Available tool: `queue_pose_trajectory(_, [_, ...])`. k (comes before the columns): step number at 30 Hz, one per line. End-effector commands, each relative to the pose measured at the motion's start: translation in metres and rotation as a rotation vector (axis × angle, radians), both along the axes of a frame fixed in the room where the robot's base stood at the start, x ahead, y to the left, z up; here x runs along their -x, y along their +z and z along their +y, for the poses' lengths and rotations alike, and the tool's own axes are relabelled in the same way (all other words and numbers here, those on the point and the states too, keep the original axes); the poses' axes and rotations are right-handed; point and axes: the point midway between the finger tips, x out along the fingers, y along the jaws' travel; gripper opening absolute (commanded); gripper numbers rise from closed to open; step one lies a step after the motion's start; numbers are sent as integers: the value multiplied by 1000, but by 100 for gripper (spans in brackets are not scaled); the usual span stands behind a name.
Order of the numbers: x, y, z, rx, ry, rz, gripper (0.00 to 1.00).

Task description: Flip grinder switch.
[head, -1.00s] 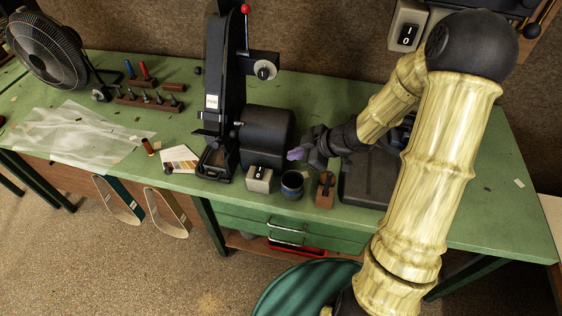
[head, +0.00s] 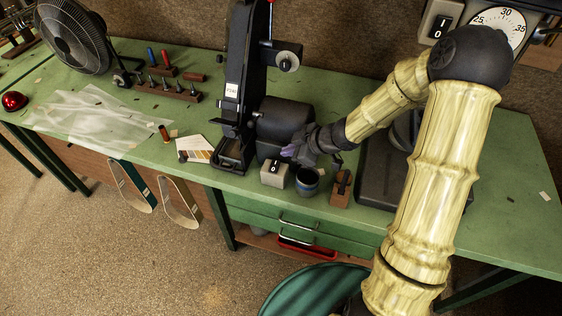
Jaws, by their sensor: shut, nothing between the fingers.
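The black belt grinder (head: 240,95) stands upright on the green bench, with a dark rounded motor housing (head: 283,122) at its right. A small grey switch box (head: 274,174) with a black rocker marked 1 and 0 sits in front of the motor housing. My gripper (head: 288,151) is shut and empty, its purplish fingertips pointing left. It appears just above and to the right of the switch box in the picture. I cannot tell the gap in depth or whether they touch. Which way the rocker is set is too small to tell.
Another 1/0 switch (head: 439,25) and a dial (head: 498,30) are at the upper right.

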Motion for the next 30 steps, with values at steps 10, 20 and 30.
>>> queue_pose_trajectory(10, [-19,-50,27,0,1,1,0])
queue_pose_trajectory(20, [-23,-70,28,1,6,-1,0])
queue_pose_trajectory(30, [-25,-72,24,-1,1,-1,0])
